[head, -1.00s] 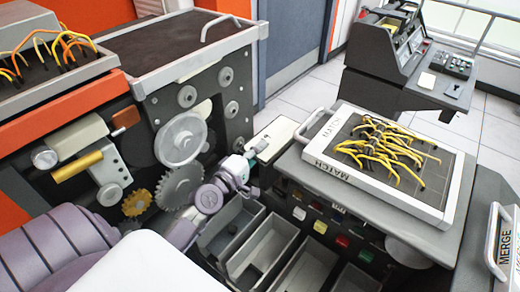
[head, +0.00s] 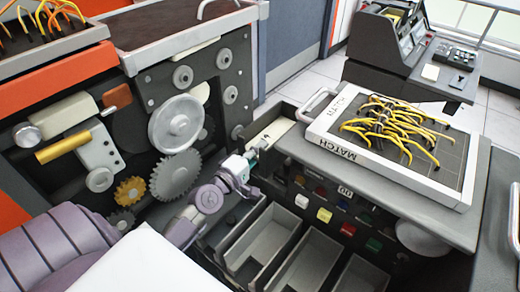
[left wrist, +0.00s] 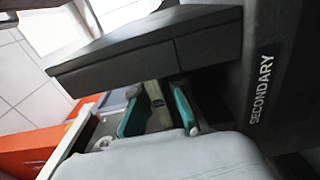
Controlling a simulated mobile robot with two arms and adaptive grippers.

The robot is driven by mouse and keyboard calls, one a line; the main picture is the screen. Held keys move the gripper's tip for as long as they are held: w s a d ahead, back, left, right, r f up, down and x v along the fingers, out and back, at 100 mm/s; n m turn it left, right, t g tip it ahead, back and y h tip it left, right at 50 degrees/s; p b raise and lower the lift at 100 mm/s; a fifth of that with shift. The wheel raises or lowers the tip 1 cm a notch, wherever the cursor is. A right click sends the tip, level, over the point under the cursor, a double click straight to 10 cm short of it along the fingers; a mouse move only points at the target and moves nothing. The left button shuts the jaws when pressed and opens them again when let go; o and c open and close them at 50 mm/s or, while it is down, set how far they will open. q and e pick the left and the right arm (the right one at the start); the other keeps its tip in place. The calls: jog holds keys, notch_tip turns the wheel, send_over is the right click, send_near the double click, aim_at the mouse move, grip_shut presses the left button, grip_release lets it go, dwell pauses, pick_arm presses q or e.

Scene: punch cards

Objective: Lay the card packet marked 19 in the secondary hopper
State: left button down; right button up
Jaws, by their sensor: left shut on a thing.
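My left gripper (head: 249,161) reaches in from the left, low beside the dark machine front. In the left wrist view its two teal fingertips (left wrist: 158,112) are shut on a tan block, seen edge-on, which I take as the card packet (left wrist: 155,95). No number can be read on it. In the head view a cream slab (head: 272,136) shows just beyond the fingertips; I cannot tell whether it is the held packet. The word SECONDARY (left wrist: 262,90) is on a dark panel right of the fingers in the left wrist view. The hopper's inside is not clearly seen. My right gripper is out of view.
A wired MATCH board (head: 345,150) lies on the grey top right of the gripper. Open grey bins (head: 262,240) stand below it. Gears (head: 175,172) and rollers are close on the left. A dark overhanging ledge (left wrist: 150,55) is above the fingers in the left wrist view.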

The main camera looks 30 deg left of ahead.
pick_arm(q)
jog(key=c, duration=1.2)
grip_release()
jog(key=shift+s+a, duration=0.15)
jog(key=shift+s, duration=1.85)
jog(key=shift+s+a, duration=0.15)
jog(key=shift+s, duration=1.85)
jog(key=shift+s+a, duration=0.15)
jog(key=shift+s, duration=1.85)
jog(key=shift+f, duration=0.1)
